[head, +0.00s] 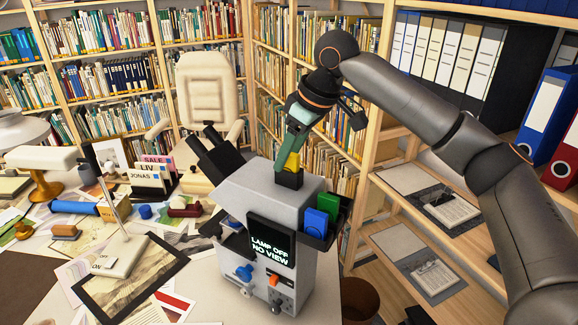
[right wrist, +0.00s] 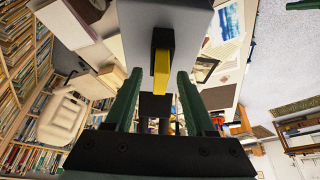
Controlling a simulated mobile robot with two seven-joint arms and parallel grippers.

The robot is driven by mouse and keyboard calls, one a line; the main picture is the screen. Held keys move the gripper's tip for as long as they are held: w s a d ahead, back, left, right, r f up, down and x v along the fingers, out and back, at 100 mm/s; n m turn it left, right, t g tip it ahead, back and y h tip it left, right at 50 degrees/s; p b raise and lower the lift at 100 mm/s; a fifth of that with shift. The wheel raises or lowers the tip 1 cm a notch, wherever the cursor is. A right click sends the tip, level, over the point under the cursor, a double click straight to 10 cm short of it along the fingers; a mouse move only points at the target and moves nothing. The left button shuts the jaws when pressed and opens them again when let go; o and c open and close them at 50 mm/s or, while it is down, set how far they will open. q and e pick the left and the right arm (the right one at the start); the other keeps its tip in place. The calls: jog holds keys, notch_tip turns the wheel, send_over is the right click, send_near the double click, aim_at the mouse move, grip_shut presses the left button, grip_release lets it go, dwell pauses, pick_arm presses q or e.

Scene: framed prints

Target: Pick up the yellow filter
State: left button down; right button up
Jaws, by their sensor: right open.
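The yellow filter (head: 292,162) stands upright in a black slot on top of the grey microscope-like machine (head: 262,185). It also shows in the right wrist view (right wrist: 161,66), between the two green fingers. My right gripper (head: 288,155) is open, pointing down at the filter from above, with a finger on either side. I cannot tell whether the fingers touch it. In the head view the near finger partly covers the filter. A blue filter (head: 316,222) and a green filter (head: 327,205) sit in a black side holder on the machine. My left gripper is not in view.
The machine's screen (head: 271,240) reads "LAMP OFF NO VIEW". Black eyepieces (head: 215,155) rise at its left. A framed print (head: 131,281), a lamp and papers crowd the desk at left. Shelves with binders (head: 450,50) and trays stand at right, behind my arm.

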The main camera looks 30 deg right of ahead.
jog(key=shift+f, duration=0.15)
grip_shut()
dwell(0.4)
